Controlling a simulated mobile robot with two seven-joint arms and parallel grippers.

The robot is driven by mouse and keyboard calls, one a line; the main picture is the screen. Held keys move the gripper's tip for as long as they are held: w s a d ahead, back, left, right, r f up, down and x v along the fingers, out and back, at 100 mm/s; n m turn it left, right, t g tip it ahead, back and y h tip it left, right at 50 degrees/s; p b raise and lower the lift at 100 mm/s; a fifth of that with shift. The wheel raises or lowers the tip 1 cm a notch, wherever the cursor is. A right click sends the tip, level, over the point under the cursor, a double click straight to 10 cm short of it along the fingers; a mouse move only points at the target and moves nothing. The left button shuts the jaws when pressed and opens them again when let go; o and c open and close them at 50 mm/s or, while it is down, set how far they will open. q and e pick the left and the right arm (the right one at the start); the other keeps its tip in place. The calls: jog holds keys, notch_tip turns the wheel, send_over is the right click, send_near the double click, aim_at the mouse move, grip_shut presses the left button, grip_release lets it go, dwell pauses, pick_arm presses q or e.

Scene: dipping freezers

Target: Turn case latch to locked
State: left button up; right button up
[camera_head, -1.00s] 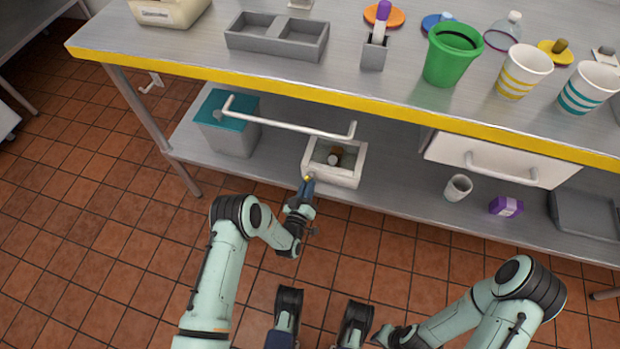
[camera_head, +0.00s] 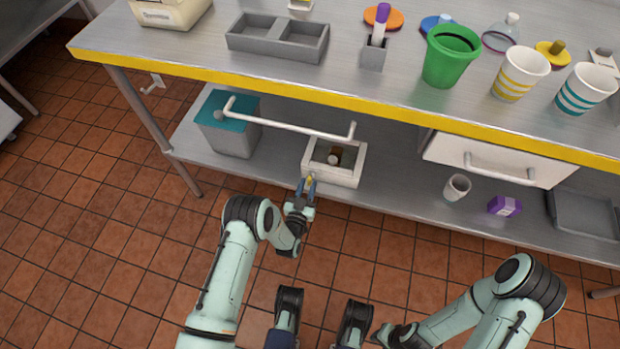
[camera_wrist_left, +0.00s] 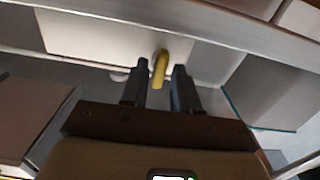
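The case is a white open box (camera_head: 347,178) on the lower shelf, with a small brownish item inside. Its yellow latch (camera_head: 310,180) is at the front left of the box. In the left wrist view the yellow latch (camera_wrist_left: 159,69) looks like a short bar, nearly upright and slightly tilted. My left gripper (camera_head: 306,186) is at the latch; in the wrist view its two fingers (camera_wrist_left: 162,86) stand either side of it, with gaps visible. Contact is not visible. My right gripper (camera_head: 385,335) is low in the head view, away from the shelf; its fingers are unclear.
A white rail (camera_head: 290,127) runs above the box, below the yellow table edge (camera_head: 250,85). A grey bin with a teal lid (camera_head: 228,105) stands left of the box. A cup (camera_head: 457,187) and a purple box (camera_head: 504,205) stand to the right on the shelf.

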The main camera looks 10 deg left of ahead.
pick_arm(q)
jog(key=s+p, duration=0.3)
jog(key=s, duration=0.4)
jog(key=shift+p, duration=0.3)
jog(key=shift+a, duration=0.1)
